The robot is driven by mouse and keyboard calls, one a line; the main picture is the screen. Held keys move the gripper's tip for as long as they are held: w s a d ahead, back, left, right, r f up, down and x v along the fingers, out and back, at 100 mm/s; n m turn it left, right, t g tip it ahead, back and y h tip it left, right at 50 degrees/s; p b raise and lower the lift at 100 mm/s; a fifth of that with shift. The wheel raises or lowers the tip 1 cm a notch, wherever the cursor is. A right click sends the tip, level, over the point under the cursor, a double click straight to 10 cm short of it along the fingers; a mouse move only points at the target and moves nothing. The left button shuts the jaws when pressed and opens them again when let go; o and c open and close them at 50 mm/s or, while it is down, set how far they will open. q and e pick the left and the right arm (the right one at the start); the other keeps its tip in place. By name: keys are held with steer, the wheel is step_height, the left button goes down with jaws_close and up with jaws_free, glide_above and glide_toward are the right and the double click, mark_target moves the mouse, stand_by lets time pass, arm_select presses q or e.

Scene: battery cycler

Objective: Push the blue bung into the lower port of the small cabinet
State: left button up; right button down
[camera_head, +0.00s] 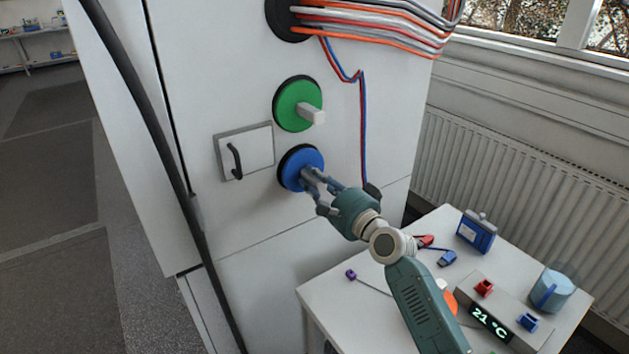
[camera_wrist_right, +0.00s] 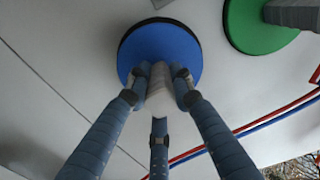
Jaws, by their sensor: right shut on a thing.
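The blue bung (camera_head: 294,166) is a round blue disc with a pale handle, at the lower port on the white cabinet (camera_head: 240,90). A dark ring, the port's rim (camera_head: 283,181), shows around its left and top edge. My right gripper (camera_head: 310,178) is shut on the bung's handle. In the right wrist view the fingers (camera_wrist_right: 160,85) close around the handle, and the blue face (camera_wrist_right: 160,48) shows with a dark edge behind it. I cannot tell how deep the bung sits. My left gripper is not in view.
A green bung (camera_head: 297,103) sits in the port above. A small hatch (camera_head: 244,151) with a handle is to the left. Red and blue wires (camera_head: 362,120) run down on the right. A white table (camera_head: 345,290) with several small items stands below right.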

mark_target(323, 186)
steer(key=shift+w+a+r+b, duration=0.15)
steer(key=shift+w+a+b, duration=0.25)
steer(key=shift+w, duration=0.15)
stand_by(0.4)
steer(key=c, duration=1.4)
jaws_free()
steer(key=shift+c, duration=0.2)
steer(key=o, duration=0.4)
steer(key=shift+s+f, duration=0.1)
steer(key=shift+f, duration=0.15)
steer(key=o, duration=1)
steer(key=shift+r, duration=0.1)
steer(key=shift+d, duration=0.1)
steer(key=shift+p+v, duration=0.7)
steer(key=shift+v, duration=0.45)
steer(key=shift+p+v, duration=0.6)
steer(key=shift+v, duration=0.85)
steer(key=shift+p+v, duration=0.8)
steer(key=shift+v, duration=2.1)
